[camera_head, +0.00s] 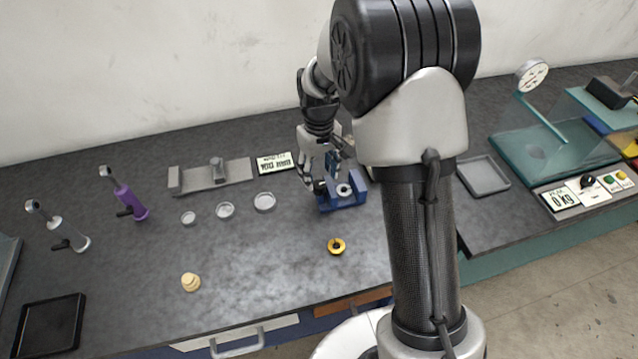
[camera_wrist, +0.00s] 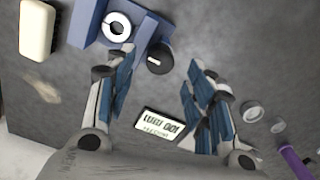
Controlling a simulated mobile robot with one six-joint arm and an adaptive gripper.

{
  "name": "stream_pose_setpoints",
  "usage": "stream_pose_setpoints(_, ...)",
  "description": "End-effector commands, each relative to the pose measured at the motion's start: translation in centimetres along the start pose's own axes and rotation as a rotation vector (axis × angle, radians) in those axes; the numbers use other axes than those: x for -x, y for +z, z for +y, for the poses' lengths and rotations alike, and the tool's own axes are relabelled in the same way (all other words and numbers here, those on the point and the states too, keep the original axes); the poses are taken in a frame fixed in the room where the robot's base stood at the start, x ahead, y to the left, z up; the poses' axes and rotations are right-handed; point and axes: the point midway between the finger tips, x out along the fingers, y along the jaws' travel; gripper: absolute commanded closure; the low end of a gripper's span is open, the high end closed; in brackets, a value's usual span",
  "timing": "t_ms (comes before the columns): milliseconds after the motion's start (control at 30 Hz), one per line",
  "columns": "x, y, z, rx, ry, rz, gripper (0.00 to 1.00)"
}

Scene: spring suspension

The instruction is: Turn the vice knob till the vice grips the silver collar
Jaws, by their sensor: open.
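The blue vice (camera_head: 348,202) stands on the bench below my gripper (camera_head: 322,165). The silver collar (camera_head: 343,190) sits upright as a ring between the vice's jaws; whether the jaws touch it I cannot tell. In the wrist view the vice (camera_wrist: 88,30) is at the top, with the collar (camera_wrist: 117,27) in it. The black vice knob (camera_wrist: 160,58) with a white line sticks out of its near side. My gripper (camera_wrist: 160,88) is open and empty, its two blue-padded fingers spread to either side of the knob, apart from it.
A digital display (camera_head: 274,163) and a grey measuring slide (camera_head: 212,175) lie behind. Small round dishes (camera_head: 225,210) stand left of the vice. A brass ring (camera_head: 336,246) lies in front. A grey tray (camera_head: 483,176) is at right. Bench between the dishes and front edge is mostly clear.

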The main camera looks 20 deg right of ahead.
Motion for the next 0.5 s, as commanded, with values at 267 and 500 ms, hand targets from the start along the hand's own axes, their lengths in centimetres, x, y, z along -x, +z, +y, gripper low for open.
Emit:
stream_pose_setpoints(267, -3.3, 0.0, 0.0, 0.000, 0.000, 0.000, 0.51)
stream_pose_setpoints(500, -3.6, 0.0, 0.0, 0.000, 0.000, 0.001, 0.51)
